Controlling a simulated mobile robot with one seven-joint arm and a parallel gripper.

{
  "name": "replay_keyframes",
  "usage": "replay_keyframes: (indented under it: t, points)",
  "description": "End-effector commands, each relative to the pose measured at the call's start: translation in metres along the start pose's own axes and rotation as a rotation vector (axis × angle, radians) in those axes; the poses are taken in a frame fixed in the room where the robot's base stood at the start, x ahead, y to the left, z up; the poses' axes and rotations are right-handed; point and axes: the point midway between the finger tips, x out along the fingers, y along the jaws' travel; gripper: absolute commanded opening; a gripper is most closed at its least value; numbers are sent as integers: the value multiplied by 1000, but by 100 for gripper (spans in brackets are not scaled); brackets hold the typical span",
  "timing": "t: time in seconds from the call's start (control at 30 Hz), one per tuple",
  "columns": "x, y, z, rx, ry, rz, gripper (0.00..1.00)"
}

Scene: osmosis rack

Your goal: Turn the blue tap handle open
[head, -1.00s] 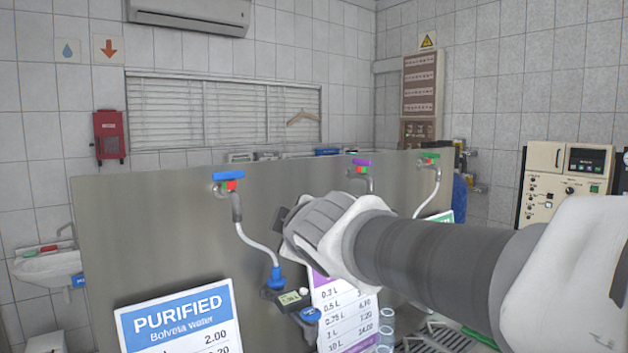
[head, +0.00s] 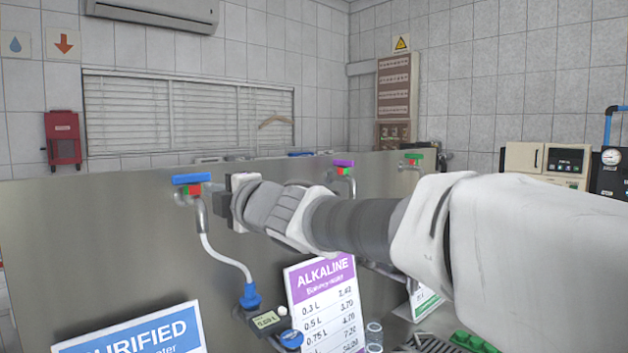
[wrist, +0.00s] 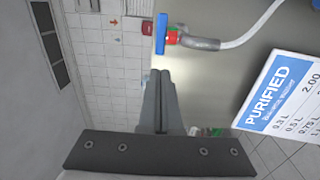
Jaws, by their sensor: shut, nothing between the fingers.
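The blue tap handle (head: 192,179) sits on top of a tap at the upper edge of the steel panel, with red and green marks beneath it. In the wrist view the blue handle (wrist: 161,33) shows near the top middle, beyond my fingertips and apart from them. My gripper (wrist: 158,74) is shut and empty, its fingers side by side and pointing toward the handle side. In the head view my gripper (head: 228,200) is just to the right of the blue handle; its fingertips are hard to make out there.
A grey hose (head: 222,258) runs down from the blue tap to a blue fitting. Purple (head: 343,163) and green (head: 413,156) tap handles stand farther right along the steel panel (head: 110,240). The PURIFIED sign (head: 140,335) and ALKALINE sign (head: 322,300) stand in front.

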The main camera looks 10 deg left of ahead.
Motion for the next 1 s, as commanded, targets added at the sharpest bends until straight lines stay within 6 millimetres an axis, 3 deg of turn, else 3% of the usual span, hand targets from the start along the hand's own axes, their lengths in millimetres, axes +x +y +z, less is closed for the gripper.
replay_keyframes:
  t: [0.7,1.0]
  points:
    - [108,1,0,5,-1,-2,0]
    - [130,0,1,3,-2,-1,0]
